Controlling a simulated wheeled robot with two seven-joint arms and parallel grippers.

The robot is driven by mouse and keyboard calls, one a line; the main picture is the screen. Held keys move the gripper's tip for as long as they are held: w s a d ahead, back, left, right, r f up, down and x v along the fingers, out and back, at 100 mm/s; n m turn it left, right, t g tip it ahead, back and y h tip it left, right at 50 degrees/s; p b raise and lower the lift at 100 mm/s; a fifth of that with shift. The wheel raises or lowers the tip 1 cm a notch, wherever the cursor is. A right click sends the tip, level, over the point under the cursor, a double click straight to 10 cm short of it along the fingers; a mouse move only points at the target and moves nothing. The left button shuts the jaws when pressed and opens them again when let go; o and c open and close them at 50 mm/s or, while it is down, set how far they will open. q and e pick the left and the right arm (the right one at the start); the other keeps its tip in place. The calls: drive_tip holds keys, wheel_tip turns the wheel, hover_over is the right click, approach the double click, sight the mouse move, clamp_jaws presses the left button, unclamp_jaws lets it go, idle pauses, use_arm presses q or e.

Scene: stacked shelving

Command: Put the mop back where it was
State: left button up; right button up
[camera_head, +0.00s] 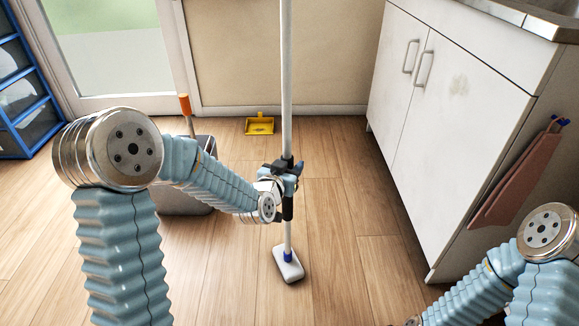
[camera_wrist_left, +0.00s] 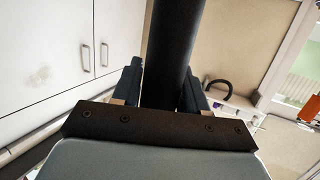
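The mop has a long white pole (camera_head: 286,90), a blue collar and a small white head (camera_head: 288,265). It stands close to upright in the middle of the head view, its top out of frame. My left gripper (camera_head: 287,178) is shut around the lower part of the pole. In the left wrist view the pole (camera_wrist_left: 174,50) looks dark and runs between the two fingers. The head is at or just above the wooden floor; I cannot tell if it touches.
A white cabinet (camera_head: 450,100) stands on the right, with a reddish-brown item (camera_head: 515,175) hanging on its side. A grey bin (camera_head: 185,203) is partly behind my left arm. A yellow dustpan (camera_head: 260,125) lies by the wall. A blue drawer rack (camera_head: 22,90) stands far left.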

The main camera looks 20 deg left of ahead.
use_arm(q)
drive_tip(key=o, duration=0.3)
drive_tip(key=shift+o, duration=0.2)
drive_tip(key=shift+r, duration=0.1)
drive_tip(key=shift+r+p, duration=0.2)
drive_tip(key=shift+p, duration=0.15)
drive_tip(key=b+v, duration=0.6)
drive_tip(key=v, duration=0.6)
drive_tip(key=s+d+f+g, duration=0.1)
drive_tip(key=f+g, duration=0.2)
drive_tip(key=f, duration=0.5)
drive_tip(key=s+d+f+n+g+h, duration=0.1)
drive_tip(key=s+f+g, duration=0.1)
drive_tip(key=f, duration=0.6)
drive_tip(key=s+d+f+g, duration=0.1)
drive_tip(key=f+g, duration=0.2)
drive_tip(key=f, duration=0.6)
drive_tip(key=s+d+f+n+g, duration=0.1)
drive_tip(key=s+f+g, duration=0.2)
drive_tip(key=s+f, duration=0.4)
drive_tip(key=s+d+f+n+g+h, duration=0.1)
drive_tip(key=s+d+f+g, duration=0.1)
drive_tip(key=s+f, duration=0.5)
drive_tip(key=shift+f+g, duration=0.3)
drive_tip(key=shift+g, duration=0.3)
